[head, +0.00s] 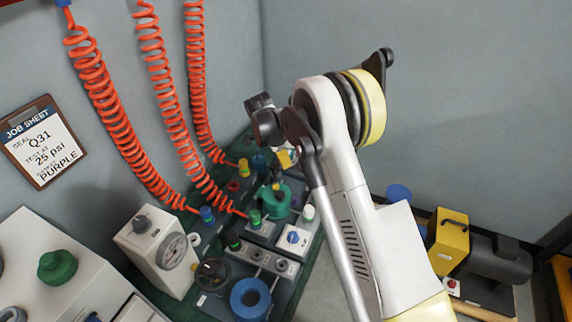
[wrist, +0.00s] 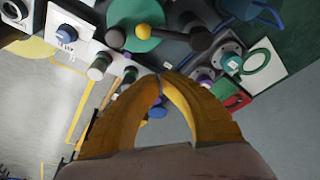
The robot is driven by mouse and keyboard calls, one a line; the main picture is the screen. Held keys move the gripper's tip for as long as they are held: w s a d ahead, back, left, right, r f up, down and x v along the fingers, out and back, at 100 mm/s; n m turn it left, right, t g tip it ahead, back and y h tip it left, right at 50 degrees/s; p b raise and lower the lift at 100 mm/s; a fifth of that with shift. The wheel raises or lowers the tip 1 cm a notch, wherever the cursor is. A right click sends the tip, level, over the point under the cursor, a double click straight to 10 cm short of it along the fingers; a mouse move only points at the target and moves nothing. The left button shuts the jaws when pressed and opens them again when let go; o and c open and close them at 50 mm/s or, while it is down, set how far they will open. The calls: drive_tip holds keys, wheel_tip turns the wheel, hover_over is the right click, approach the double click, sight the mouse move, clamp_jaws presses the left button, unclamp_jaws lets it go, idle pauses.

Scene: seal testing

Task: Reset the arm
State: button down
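My arm rises from the lower right of the head view and bends over the bench. My gripper (head: 287,158) shows there only as a small yellow patch, mostly hidden behind the dark wrist. In the wrist view its two orange fingers (wrist: 160,78) curve together and their tips meet, with nothing seen between them. The gripper hangs above the bench fixtures, near the round green fixture (head: 277,201) with a yellow knob. That fixture also shows at the top of the wrist view (wrist: 120,20). I see no contact with anything.
Several coiled orange hoses (head: 103,95) hang at the left. A white gauge box (head: 155,245), a blue ring (head: 250,299) and a white cabinet (head: 40,240) with a green knob stand nearby. A job sheet (head: 41,143) hangs on the wall. A yellow-and-black machine (head: 449,240) stands right.

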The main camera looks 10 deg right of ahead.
drive_tip(key=s+d+r+n+t+y, duration=0.15)
drive_tip(key=s+r+n, duration=0.25)
drive_tip(key=s+r, duration=0.5)
drive_tip(key=s+d+r+n+t+y, duration=0.1)
drive_tip(key=s+d+r+n, duration=0.3)
drive_tip(key=r, duration=0.8)
drive_tip(key=s+r+n+t, duration=0.1)
drive_tip(key=s+n+t, duration=0.3)
drive_tip(key=s, duration=1.8)
drive_tip(key=n+y, duration=0.1)
drive_tip(key=n, duration=0.2)
drive_tip(key=shift+s+a+r+n, duration=0.25)
drive_tip(key=shift+s+r+n, duration=0.05)
drive_tip(key=shift+s+r, duration=0.1)
